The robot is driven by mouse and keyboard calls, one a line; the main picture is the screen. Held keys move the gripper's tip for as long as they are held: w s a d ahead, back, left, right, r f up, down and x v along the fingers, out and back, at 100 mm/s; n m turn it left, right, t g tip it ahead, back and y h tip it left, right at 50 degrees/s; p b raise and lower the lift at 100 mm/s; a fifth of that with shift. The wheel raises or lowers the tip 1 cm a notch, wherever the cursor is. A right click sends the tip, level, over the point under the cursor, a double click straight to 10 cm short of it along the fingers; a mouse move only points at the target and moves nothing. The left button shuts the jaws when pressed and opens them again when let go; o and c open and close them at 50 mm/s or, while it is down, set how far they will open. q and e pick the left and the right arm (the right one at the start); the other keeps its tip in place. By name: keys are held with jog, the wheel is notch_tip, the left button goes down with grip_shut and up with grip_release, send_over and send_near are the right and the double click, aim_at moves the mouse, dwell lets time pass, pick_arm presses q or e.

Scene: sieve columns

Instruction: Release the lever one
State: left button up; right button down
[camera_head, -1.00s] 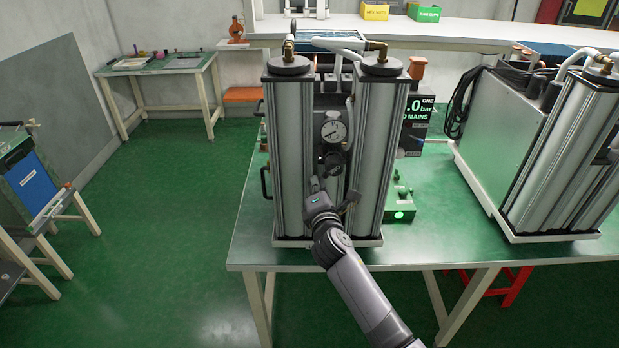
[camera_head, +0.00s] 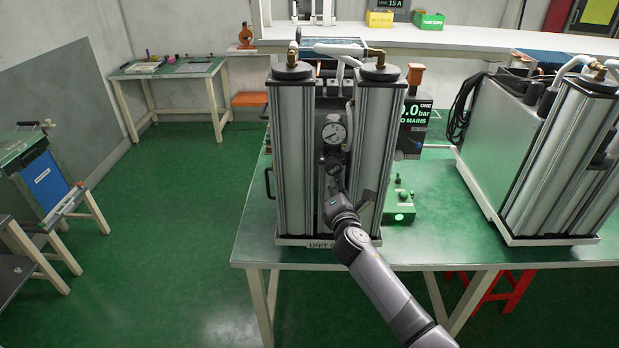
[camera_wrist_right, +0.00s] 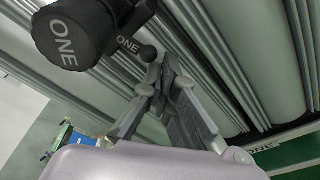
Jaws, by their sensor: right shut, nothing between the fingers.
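The sieve unit has two tall silver columns (camera_head: 293,165) and stands on the green bench. In the right wrist view a large black knob marked ONE (camera_wrist_right: 66,38) is at the upper left. Beside it is a small black lever marked ONE (camera_wrist_right: 129,44) with a ball end. My right gripper (camera_wrist_right: 160,72) is shut and empty, its fingertips close to the lever's ball end; I cannot tell whether they touch. In the head view the right gripper (camera_head: 334,186) is between the columns, below the pressure gauge (camera_head: 333,133); the lever is not clear there. My left gripper is out of view.
A second column unit (camera_head: 560,150) stands at the right of the bench (camera_head: 450,205). A green box with a lit button (camera_head: 400,213) and a black display (camera_head: 415,125) are just right of the first unit.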

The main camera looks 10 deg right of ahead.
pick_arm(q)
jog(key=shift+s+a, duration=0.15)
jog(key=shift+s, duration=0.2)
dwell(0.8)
